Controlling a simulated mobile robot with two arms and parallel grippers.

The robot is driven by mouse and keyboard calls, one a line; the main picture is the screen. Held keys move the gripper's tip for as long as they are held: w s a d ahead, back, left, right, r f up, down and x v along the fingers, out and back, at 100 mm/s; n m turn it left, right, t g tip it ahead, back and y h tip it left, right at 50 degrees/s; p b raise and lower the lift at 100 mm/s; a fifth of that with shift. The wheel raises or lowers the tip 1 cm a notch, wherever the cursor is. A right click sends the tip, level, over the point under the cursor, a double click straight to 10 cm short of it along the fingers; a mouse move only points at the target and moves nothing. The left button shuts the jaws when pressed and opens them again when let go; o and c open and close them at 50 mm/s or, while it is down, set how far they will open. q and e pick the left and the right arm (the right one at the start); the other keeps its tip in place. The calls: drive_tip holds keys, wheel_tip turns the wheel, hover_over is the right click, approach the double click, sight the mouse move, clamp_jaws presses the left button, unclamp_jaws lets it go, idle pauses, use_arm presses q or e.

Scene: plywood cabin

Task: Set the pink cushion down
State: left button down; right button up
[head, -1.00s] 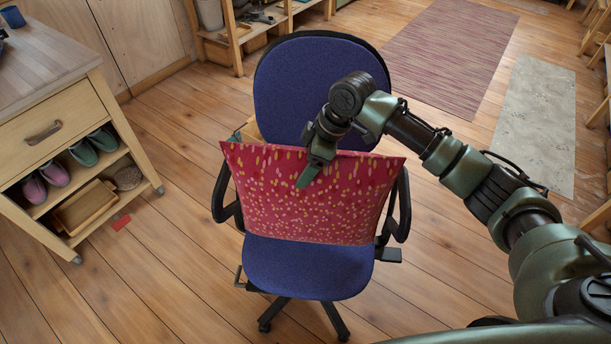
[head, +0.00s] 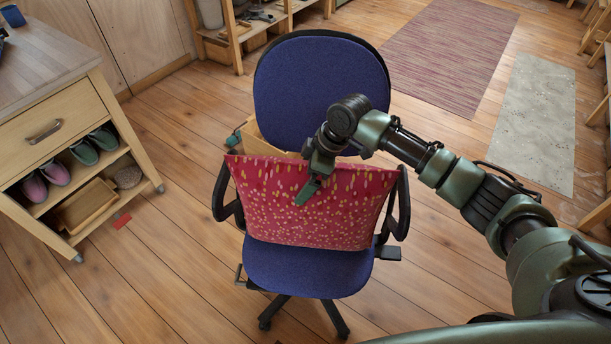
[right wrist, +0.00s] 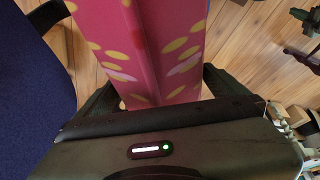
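The pink cushion (head: 318,208), dotted with yellow, hangs roughly upright between the armrests of the blue office chair (head: 310,275). It also fills the upper middle of the right wrist view (right wrist: 145,45). The right wrist view shows a finger (right wrist: 215,82) on either side of the cushion. The cushion's lower edge overlaps the seat; I cannot tell whether it touches. My left gripper is not in view.
The chair's backrest (head: 320,90) rises behind the cushion, with black armrests (head: 400,205) at both sides. A wooden cabinet (head: 60,120) with shoes stands at the left. A purple rug (head: 450,50) and a pale mat (head: 535,120) lie behind. The floor around the chair is mostly clear.

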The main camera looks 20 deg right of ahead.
drive_tip(key=shift+r, duration=0.1)
drive_tip(key=b+v, duration=0.1)
drive_tip(key=v, duration=1.1)
drive_tip(key=shift+s, duration=0.1)
